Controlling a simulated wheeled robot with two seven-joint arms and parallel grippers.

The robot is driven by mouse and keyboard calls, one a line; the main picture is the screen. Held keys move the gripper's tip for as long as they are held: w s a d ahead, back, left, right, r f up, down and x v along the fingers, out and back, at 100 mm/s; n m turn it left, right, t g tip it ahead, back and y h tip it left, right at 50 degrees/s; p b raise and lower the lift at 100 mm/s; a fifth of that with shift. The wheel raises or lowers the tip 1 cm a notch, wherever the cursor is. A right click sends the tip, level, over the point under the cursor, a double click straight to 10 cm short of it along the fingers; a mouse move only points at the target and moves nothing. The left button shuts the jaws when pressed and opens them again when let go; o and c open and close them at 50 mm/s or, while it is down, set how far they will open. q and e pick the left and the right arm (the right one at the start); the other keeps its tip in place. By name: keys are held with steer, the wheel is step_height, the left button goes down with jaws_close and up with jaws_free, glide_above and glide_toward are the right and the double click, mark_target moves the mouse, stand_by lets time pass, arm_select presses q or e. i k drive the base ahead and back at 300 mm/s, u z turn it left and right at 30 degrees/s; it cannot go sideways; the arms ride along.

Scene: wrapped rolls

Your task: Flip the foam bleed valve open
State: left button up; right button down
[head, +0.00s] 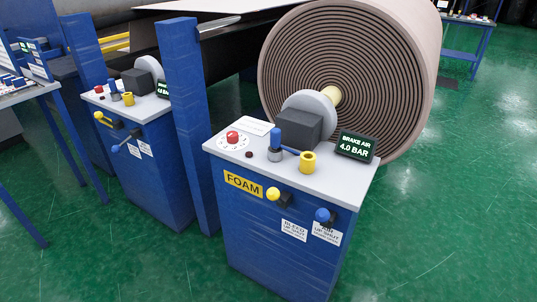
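The foam cabinet (278,245) is a blue box with a light grey top, standing at front centre. A yellow FOAM label (243,184) is on its front. Right of the label is a yellow-knobbed valve (273,194) with a dark body, above a white card (294,230) reading BLEED, UP SHUT. A blue-knobbed valve (322,214) sits further right, above another white card (327,234) whose first word looks like AIR. The yellow knob faces me; I cannot tell its lever's exact angle. Neither of my grippers is in view.
On the cabinet top are a red knob (232,137), a blue-capped post (276,139), a yellow cup (308,162) and a BRAKE AIR 4.0 BAR display (357,146). A large roll (375,60) stands behind. A similar cabinet (150,180) and blue post (190,110) are left. Green floor in front is clear.

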mark_target(273, 194)
steer(key=u, duration=2.05)
steer(key=k, duration=0.9)
steer(key=z, duration=0.95)
steer(key=i, duration=0.5)
